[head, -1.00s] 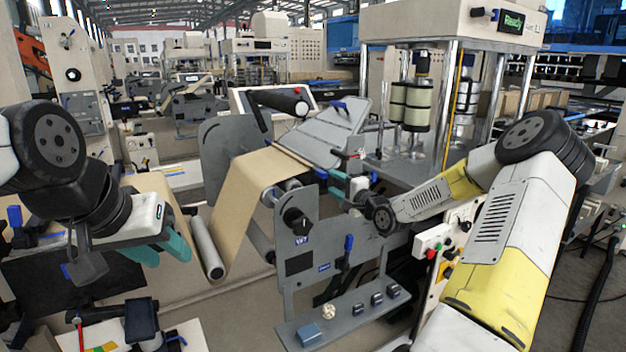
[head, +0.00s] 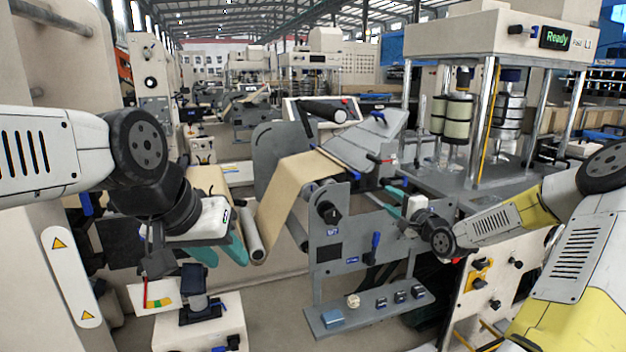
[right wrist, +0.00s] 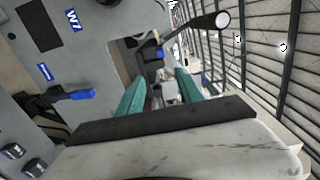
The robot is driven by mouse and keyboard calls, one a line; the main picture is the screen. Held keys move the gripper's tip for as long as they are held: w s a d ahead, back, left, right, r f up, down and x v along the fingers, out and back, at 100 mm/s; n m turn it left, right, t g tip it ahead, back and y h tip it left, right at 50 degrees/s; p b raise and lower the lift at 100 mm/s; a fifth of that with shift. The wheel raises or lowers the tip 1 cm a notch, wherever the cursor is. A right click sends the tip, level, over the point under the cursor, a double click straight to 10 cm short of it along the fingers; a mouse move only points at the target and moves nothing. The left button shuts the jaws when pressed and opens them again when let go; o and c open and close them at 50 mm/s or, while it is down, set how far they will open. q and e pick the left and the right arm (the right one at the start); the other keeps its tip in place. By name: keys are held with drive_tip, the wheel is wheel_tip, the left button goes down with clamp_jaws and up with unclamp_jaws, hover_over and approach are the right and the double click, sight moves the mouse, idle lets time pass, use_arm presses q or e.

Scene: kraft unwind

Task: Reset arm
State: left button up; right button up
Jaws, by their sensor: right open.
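My left gripper (head: 221,251) is at the left of the head view, with its two teal fingers pointing down and apart. It is beside the kraft paper web (head: 290,195) and the left end of the roller (head: 254,242); I cannot tell whether it touches them. No object shows between its fingers. My right gripper (head: 395,202) is at the unwind stand (head: 345,240), right of its side plate. In the right wrist view its teal fingers (right wrist: 160,95) are open, with a blue-collared black lever (right wrist: 157,52) beyond them; I see nothing gripped.
A shelf (head: 375,310) with small blue blocks and a pale round part juts out low on the stand. The press (head: 515,35) with a "Ready" display stands at the right. A cream cabinet with a coloured card (head: 160,302) is below my left gripper. Floor shows between them.

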drive_tip(key=s+a+n+g+h, duration=0.2)
drive_tip(key=s+a+n+g, duration=0.3)
drive_tip(key=s+n, duration=0.1)
drive_tip(key=s+a+r+n+g, duration=0.1)
drive_tip(key=s+r+n+g, duration=0.1)
drive_tip(key=s, duration=0.9)
drive_tip(key=s+a+r+n+g+h, duration=0.1)
drive_tip(key=s+r+n+g, duration=0.1)
drive_tip(key=s, duration=1)
drive_tip(key=s+a+r+n+g+h, duration=0.1)
drive_tip(key=s+r+n, duration=0.3)
drive_tip(key=s, duration=0.7)
drive_tip(key=shift+s+a+r+n+g, duration=0.15)
drive_tip(key=shift+a+r+n+g, duration=0.2)
drive_tip(key=shift+a+r, duration=0.2)
